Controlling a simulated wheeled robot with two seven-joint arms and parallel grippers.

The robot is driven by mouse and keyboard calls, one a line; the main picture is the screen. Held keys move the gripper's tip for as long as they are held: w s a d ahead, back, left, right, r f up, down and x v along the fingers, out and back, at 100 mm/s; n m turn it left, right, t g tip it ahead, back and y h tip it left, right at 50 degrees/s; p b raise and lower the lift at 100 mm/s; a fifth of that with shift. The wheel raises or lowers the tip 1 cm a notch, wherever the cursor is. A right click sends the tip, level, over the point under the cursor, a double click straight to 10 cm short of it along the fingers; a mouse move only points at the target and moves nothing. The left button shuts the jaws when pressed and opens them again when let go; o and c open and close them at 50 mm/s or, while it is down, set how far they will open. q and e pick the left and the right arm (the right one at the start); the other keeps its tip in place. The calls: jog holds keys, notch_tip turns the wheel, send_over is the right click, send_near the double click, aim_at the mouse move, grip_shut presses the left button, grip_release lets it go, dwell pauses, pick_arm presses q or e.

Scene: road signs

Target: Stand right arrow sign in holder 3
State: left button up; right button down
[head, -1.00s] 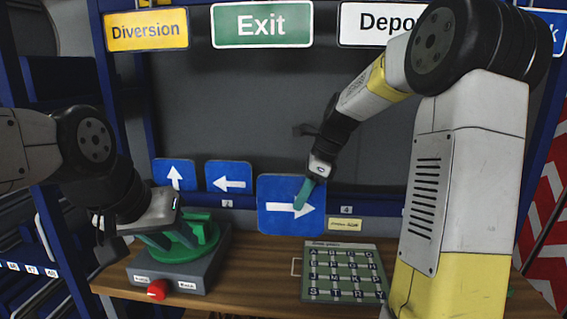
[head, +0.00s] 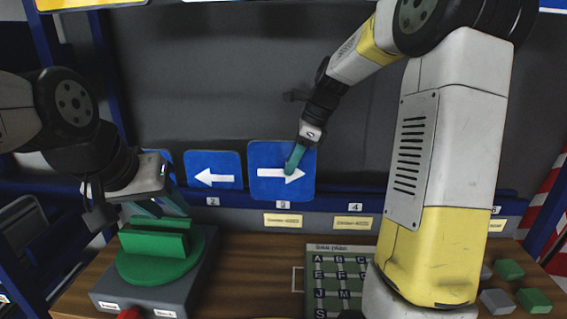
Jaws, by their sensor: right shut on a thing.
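The blue right arrow sign (head: 267,187) is upright in front of the rail, directly above the label of holder 3 (head: 283,204). My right gripper (head: 293,163) is shut on it, its teal fingers over the sign's face near the arrowhead. The sign's lower edge overlaps the rail; I cannot tell whether it is seated in the slot or just in front of it. My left gripper (head: 157,207) is open and empty, above the green turntable fixture (head: 152,243) at the left.
A blue left arrow sign (head: 213,170) stands above label 2, close beside on the left. Holder 4 (head: 355,207) looks empty. A letter board (head: 335,245) lies on the wooden bench (head: 245,265). Grey and green blocks (head: 509,269) sit at the right.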

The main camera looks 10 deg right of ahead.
jog(key=w+d, duration=0.1)
jog(key=w, duration=0.6)
jog(key=shift+w+d+f, duration=0.2)
jog(key=shift+w+d, duration=0.1)
jog(key=shift+w, duration=0.1)
dwell(0.3)
dwell(0.4)
jog(key=shift+f, duration=2.9)
jog(key=shift+f, duration=0.4)
jog(key=c, duration=1.3)
grip_release()
jog(key=shift+v, duration=3.95)
